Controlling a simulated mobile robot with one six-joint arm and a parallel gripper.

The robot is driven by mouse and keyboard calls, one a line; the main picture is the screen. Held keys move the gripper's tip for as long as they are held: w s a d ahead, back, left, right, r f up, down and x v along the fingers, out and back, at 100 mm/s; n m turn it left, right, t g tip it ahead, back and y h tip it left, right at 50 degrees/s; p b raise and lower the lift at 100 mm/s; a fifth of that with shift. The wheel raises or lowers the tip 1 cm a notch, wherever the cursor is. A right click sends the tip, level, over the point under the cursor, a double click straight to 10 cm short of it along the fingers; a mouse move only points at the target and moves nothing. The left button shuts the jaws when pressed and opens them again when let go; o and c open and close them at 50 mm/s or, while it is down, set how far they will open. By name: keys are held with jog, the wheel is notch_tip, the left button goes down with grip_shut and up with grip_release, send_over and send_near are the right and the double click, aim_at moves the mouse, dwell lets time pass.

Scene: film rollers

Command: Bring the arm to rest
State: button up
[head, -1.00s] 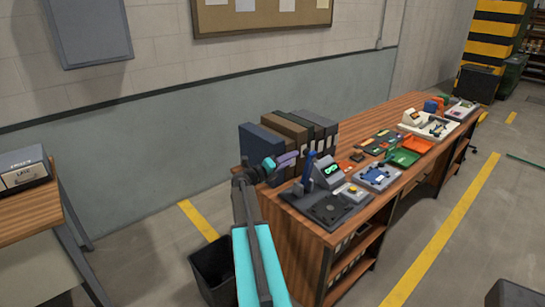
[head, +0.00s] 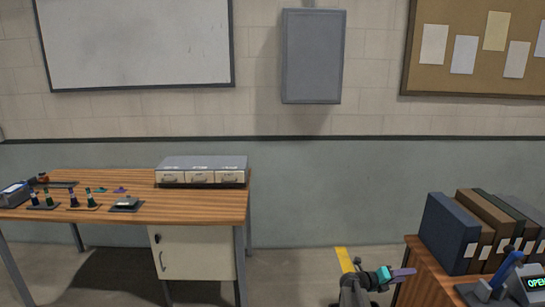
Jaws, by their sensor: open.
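My gripper (head: 403,272) shows low in the head view, right of the middle, with purple fingers beyond a teal wrist part. It points to the right, and I see nothing held in it. The gap between its fingers is too small to make out. In the picture it overlaps the left end of the right-hand wooden bench (head: 428,262), left of the binders (head: 450,234). I cannot tell how far it is from the bench. Most of my arm is below the frame.
A wooden desk (head: 120,205) on the left carries a grey drawer unit (head: 202,170) and several small rollers on stands. A device with a lit "OPEN" display (head: 535,282) stands on the right bench. Clear floor (head: 300,275) lies between the desk and bench.

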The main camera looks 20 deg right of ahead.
jog(key=s+a+f+m+y, duration=0.2)
jog(key=s+a+f, duration=0.2)
jog(key=a+f, duration=0.55)
jog(key=s+a+f+m+g+y, duration=0.1)
jog(key=s+a+f+m+y, duration=0.2)
jog(key=a+f, duration=0.65)
jog(key=s+a+f+m+y, duration=0.1)
jog(key=s+a+f+y, duration=0.1)
jog(key=s+a+f, duration=0.65)
jog(key=s+a+f+m+g+y, duration=0.1)
jog(key=s+a+m+y, duration=0.2)
jog(key=s+a+m, duration=0.3)
jog(key=s+a+f+m+g+y, duration=0.2)
jog(key=s+a+m, duration=0.4)
jog(key=a+m, duration=0.4)
jog(key=s+a+f+m+g+y+b, duration=0.1)
jog(key=s+a+m+y, duration=0.3)
jog(key=a+m, duration=0.5)
jog(key=shift+s+a+f+g, duration=0.4)
jog(key=shift+s+a+f, duration=0.1)
jog(key=shift+s+a, duration=0.4)
jog(key=c, duration=0.4)
jog(key=shift+o, duration=0.2)
